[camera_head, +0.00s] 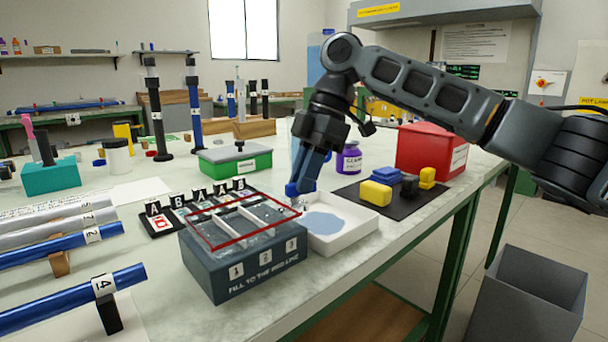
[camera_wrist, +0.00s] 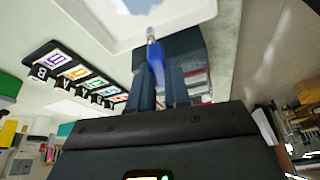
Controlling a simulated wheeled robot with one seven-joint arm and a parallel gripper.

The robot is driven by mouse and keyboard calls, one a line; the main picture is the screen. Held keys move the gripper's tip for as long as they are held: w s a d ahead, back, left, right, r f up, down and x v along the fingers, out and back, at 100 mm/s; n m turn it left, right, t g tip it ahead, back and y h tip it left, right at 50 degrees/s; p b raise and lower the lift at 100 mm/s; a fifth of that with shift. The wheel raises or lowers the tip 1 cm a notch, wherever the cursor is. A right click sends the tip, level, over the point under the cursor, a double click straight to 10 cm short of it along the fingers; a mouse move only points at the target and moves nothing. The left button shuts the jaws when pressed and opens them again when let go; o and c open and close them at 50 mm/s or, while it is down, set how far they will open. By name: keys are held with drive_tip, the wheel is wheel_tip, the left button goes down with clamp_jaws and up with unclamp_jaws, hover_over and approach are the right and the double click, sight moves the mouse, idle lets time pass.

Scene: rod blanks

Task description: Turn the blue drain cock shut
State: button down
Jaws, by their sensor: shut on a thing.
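The blue drain cock (camera_head: 292,189) sits at the right end of the dark tank (camera_head: 225,275), above the white tray (camera_head: 350,243). In the wrist view its blue handle (camera_wrist: 156,65) is between my fingers, with a short metal spout (camera_wrist: 151,36) beyond it. My gripper (camera_head: 303,180) points down and is shut on the handle; the fingers (camera_wrist: 161,82) hide part of it. The tank has a red rim line, inner dividers and labels 1, 2, 3. A bluish pool of liquid (camera_head: 325,223) lies in the tray. I cannot tell whether liquid is flowing.
Lettered cards (camera_head: 160,222) lie behind the tank. Blue rods (camera_head: 75,300) rest on stands at the left. A black mat (camera_head: 370,200) with yellow blocks (camera_head: 376,193), a purple jar (camera_head: 348,158) and a red box (camera_head: 430,150) are at the right. A grey bin (camera_head: 525,300) stands on the floor.

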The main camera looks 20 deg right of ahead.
drive_tip(key=shift+s+r+m+p, duration=0.15)
drive_tip(key=shift+m+p, duration=0.15)
drive_tip(key=shift+p, duration=0.25)
drive_tip(key=m+t+p, duration=0.1)
drive_tip(key=p, duration=0.2)
drive_tip(key=shift+s+r+m, duration=0.1)
drive_tip(key=shift+r+m, duration=0.05)
drive_tip(key=shift+m, duration=0.25)
drive_tip(key=m+t+h+p, duration=0.1)
drive_tip(key=m+p, duration=0.3)
drive_tip(key=p, duration=0.1)
drive_tip(key=s+m+t+h+p, duration=0.1)
drive_tip(key=m+p, duration=0.3)
drive_tip(key=p, duration=0.1)
drive_tip(key=a+m+t+h+p, duration=0.1)
drive_tip(key=m+p, duration=0.4)
drive_tip(key=p, duration=0.1)
drive_tip(key=shift+s+a+f+t, duration=0.1)
drive_tip(key=shift+s+f+t, duration=0.15)
drive_tip(key=shift+t, duration=0.05)
drive_tip(key=shift+f, duration=0.1)
drive_tip(key=c, duration=1.1)
unclamp_jaws()
